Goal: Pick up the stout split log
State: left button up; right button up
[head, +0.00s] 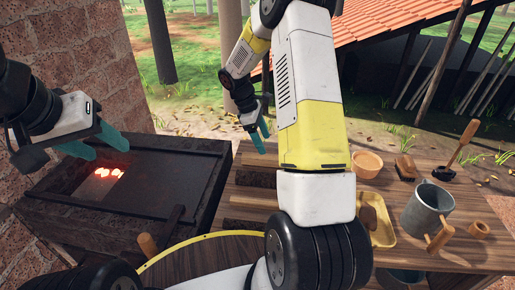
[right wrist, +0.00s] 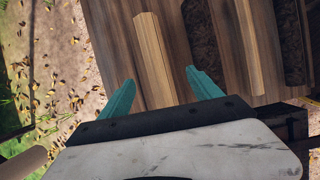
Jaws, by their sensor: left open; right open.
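Split logs lie on the wooden table, partly hidden behind my right arm in the head view. One has a pale split face (head: 249,160) and dark bark below it; another pale piece (head: 250,199) lies nearer. In the right wrist view, a slim pale split piece (right wrist: 154,60) lies between the finger lines, and a wider log with dark bark (right wrist: 204,40) and pale wood lies right of it. I cannot tell which is the stout one. My right gripper (head: 262,139) is open and empty above the far logs. My left gripper (head: 108,151) is open and empty over the stove.
A dark stove (head: 58,183) with glowing embers (head: 103,173) stands left. The table's right side holds a clay bowl (head: 367,164), brush (head: 405,167), metal pot (head: 424,211), yellow tray (head: 385,233) and wooden ring (head: 479,229). A brick wall (head: 80,50) rises behind the stove.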

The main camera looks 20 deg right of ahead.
aim_at(270, 155)
jog(key=shift+n, duration=0.3)
jog(key=x, duration=0.4)
jog(key=shift+w+f, duration=0.25)
jog(key=shift+w, duration=0.1)
jog(key=shift+x, duration=2.8)
jog(key=shift+w+d+r, duration=0.1)
jog(key=shift+w, duration=0.05)
grip_shut()
